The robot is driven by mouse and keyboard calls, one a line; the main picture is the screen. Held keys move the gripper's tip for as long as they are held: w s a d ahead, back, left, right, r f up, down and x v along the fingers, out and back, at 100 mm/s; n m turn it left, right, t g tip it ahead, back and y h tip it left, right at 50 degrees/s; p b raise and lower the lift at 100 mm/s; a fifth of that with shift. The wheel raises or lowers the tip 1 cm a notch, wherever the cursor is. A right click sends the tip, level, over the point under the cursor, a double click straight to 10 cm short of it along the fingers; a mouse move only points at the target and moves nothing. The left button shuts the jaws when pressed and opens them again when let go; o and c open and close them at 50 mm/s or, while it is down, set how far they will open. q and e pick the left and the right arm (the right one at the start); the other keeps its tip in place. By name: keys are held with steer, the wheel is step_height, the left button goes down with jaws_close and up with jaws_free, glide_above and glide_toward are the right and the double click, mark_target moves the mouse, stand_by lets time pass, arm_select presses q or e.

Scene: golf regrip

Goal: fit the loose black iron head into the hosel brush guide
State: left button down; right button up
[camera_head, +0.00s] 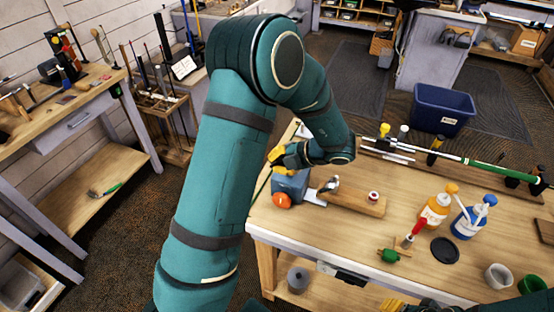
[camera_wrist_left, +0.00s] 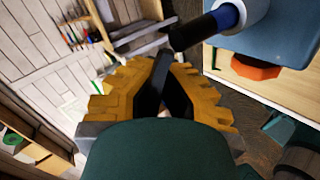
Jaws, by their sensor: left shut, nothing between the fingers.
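My left gripper (camera_head: 284,157), with yellow finger links, is above and beside a blue-grey box with an orange knob (camera_head: 291,184) on the workbench. In the left wrist view its dark fingertips (camera_wrist_left: 166,62) are together with nothing between them. A dark rod with a blue collar (camera_wrist_left: 212,26) sticks out of the box (camera_wrist_left: 265,30), near but apart from the fingertips. A grey metallic piece (camera_head: 330,185) lies on a wooden board; I cannot tell if it is the iron head. I cannot make out the hosel brush guide for certain. Yellow parts of my right gripper (camera_head: 396,306) show at the bottom edge.
The wooden board (camera_head: 352,201) carries a small red-and-white cylinder (camera_head: 373,197). To the right stand an orange bottle (camera_head: 435,210), a blue bottle (camera_head: 469,219) and a black disc (camera_head: 445,250). A green-gripped club (camera_head: 480,164) lies across the bench's back.

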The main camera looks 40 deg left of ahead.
arm_select(q)
steer(key=shift+f+b, duration=0.4)
steer(key=shift+f, duration=0.55)
steer(key=c, duration=1.1)
jaws_free()
steer(key=shift+o, duration=0.2)
steer(key=v, duration=1.2)
steer(key=shift+s, duration=0.1)
